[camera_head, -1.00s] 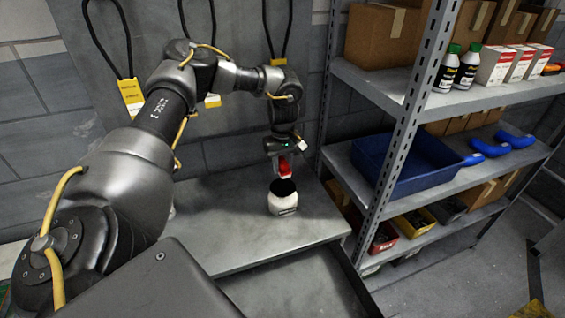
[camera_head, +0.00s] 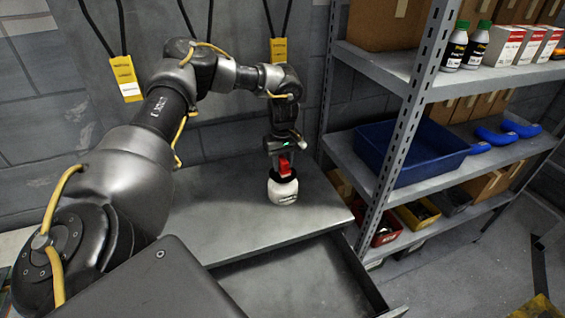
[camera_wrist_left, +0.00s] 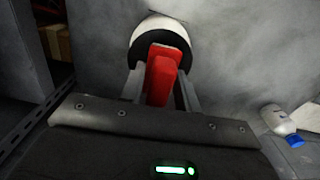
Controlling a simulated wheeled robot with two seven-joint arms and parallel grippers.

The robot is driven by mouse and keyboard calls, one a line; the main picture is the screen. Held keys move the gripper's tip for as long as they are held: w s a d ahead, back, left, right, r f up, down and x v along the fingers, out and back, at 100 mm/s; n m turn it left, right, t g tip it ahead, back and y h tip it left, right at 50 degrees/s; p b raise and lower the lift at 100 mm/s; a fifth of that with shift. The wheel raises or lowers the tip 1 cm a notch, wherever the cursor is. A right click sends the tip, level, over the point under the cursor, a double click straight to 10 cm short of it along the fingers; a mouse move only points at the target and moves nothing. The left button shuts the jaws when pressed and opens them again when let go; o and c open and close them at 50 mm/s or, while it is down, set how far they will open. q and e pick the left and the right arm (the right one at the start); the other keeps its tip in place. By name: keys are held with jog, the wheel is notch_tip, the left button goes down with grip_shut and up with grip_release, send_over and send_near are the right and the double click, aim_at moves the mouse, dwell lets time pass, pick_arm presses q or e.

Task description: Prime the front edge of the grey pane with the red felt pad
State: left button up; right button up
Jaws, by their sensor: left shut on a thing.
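My left gripper (camera_head: 284,170) is shut on the red felt pad (camera_head: 285,164) and points down over a white jar (camera_head: 283,194) on the grey bench. In the left wrist view the red pad (camera_wrist_left: 162,76) sits between the two fingers (camera_wrist_left: 160,88), its far end over the dark mouth of the jar (camera_wrist_left: 160,24). Whether the pad's tip is inside the jar or just above it I cannot tell. I cannot pick out the grey pane in these views. My right gripper is not in view.
A metal shelf with a blue bin (camera_head: 400,165), bottles and boxes stands right of the bench (camera_head: 225,222). An open drawer (camera_head: 300,275) juts out in front. A white bottle with a blue cap (camera_wrist_left: 280,125) shows in the left wrist view. Straps with yellow tags hang behind.

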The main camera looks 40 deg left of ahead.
aim_at(283, 158)
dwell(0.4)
pick_arm(q)
jog(key=shift+f+b, duration=0.35)
jog(key=shift+f, duration=0.7)
dwell(0.7)
dwell(0.5)
notch_tip(283, 158, up, 7)
jog(key=p, duration=0.7)
jog(key=shift+r, duration=0.1)
dwell(0.3)
dwell(0.3)
